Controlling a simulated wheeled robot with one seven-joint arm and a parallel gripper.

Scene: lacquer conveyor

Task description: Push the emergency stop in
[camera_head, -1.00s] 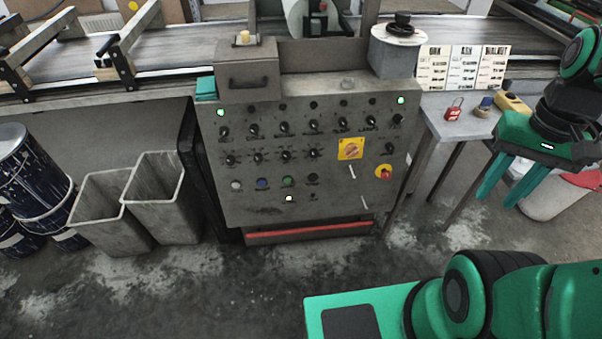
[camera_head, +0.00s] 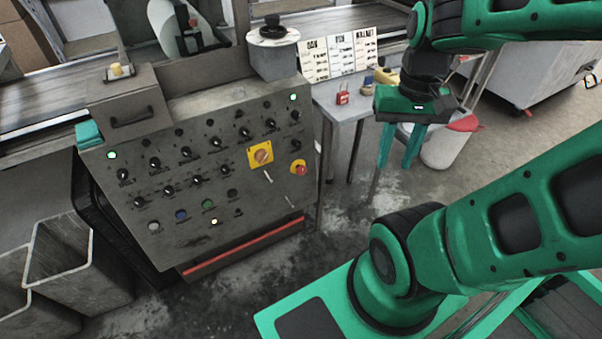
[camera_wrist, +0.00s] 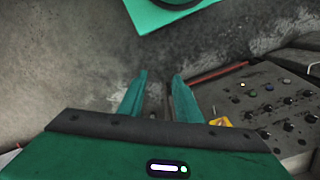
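My gripper (camera_head: 396,160) hangs fingers-down to the right of the panel, clear of the button. Its two green fingers are apart with nothing between them, as the wrist view (camera_wrist: 159,76) also shows. In the wrist view part of the panel (camera_wrist: 262,93) lies at the right, with a yellow piece partly behind a finger. I cannot make out the red button there.
A side table (camera_head: 325,97) with a red padlock (camera_head: 343,94) stands right of the panel. A white bin (camera_head: 447,150) is behind my gripper. Grey bins (camera_head: 75,262) stand at left.

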